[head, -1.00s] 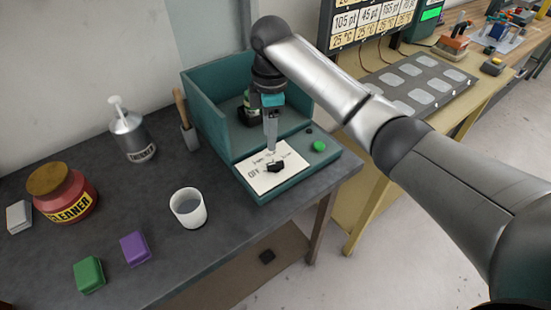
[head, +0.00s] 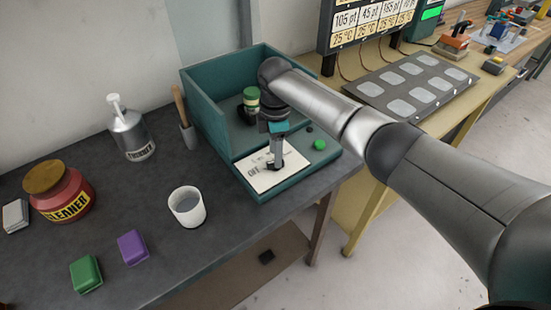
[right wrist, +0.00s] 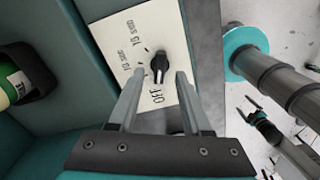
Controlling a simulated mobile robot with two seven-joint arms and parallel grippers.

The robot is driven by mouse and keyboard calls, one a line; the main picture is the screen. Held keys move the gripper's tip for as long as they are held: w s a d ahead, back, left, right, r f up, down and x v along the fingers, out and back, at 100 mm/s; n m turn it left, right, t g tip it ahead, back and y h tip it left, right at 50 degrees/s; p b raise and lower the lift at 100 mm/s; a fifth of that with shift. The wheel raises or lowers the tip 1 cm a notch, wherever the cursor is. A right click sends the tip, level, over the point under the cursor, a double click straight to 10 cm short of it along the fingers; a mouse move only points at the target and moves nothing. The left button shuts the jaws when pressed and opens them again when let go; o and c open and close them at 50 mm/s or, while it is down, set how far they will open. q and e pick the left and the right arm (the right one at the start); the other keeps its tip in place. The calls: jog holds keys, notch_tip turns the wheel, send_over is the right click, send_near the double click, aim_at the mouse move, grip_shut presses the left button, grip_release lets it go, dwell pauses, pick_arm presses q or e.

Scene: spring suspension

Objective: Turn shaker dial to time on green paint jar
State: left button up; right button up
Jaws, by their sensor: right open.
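The black dial (right wrist: 160,66) sits on a white card (right wrist: 118,32) marked OFF and with times in seconds. Its exact pointer setting is hard to tell. In the right wrist view, my right gripper (right wrist: 161,76) is open, one finger on each side of the dial; contact is not visible. In the head view the right gripper (head: 276,166) points down over the card (head: 262,180) and largely hides the dial. The green-lidded paint jar (head: 251,96) stands in the teal shaker (head: 215,105); its white label with a green band (right wrist: 14,82) is unreadable. My left gripper is out of view.
A green button (head: 319,144) sits right of the card. A white cup (head: 187,208), purple block (head: 133,247), green block (head: 86,273), red cleaner jar (head: 62,195) and solvent can (head: 130,135) stand on the dark table. Shaker walls rise behind the gripper.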

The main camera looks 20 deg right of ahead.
jog(key=shift+f, duration=1.25)
jog(key=shift+c, duration=0.4)
grip_shut()
